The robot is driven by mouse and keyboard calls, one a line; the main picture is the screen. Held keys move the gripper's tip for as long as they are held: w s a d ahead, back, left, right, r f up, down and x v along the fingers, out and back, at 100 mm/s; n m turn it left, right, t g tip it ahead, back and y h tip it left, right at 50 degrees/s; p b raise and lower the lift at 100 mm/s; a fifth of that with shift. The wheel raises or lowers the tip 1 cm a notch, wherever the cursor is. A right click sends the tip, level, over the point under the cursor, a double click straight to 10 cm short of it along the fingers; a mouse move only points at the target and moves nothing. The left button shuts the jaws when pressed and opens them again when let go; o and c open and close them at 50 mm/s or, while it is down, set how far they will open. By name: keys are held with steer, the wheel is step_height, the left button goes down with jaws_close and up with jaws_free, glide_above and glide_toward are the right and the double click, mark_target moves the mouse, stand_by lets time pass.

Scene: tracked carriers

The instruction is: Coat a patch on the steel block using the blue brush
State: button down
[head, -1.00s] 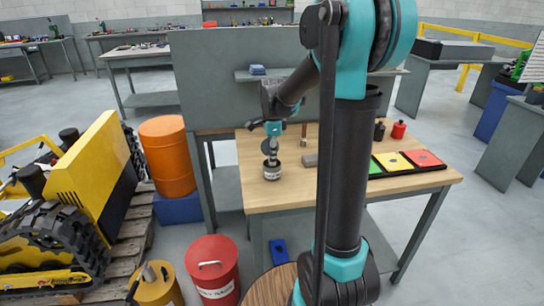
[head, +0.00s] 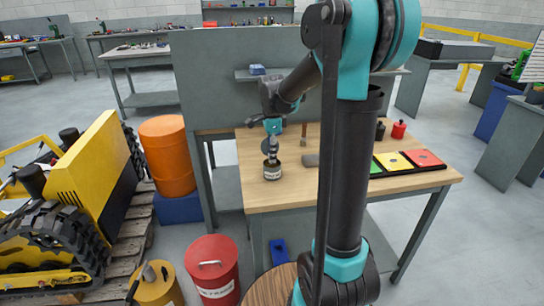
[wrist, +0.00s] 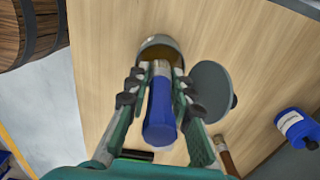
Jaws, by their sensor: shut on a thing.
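My gripper (wrist: 155,85) is shut on the blue brush (wrist: 160,118), with its blue handle between the fingers. In the wrist view the brush's far end is at the mouth of an open round can (wrist: 156,44) with brownish contents. I cannot tell how deep the bristles reach. In the head view the can (head: 272,175) stands upright near the bench's left front edge, with my gripper (head: 271,153) right above it.
A grey disc (wrist: 211,92) is beside the can, with a brown handle (wrist: 224,155) and a blue bottle (wrist: 293,124) farther right. Red, yellow and green plates (head: 424,158) lie at the bench's right. A red bottle (head: 398,129) stands behind them.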

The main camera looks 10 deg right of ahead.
steer(key=shift+r, duration=3)
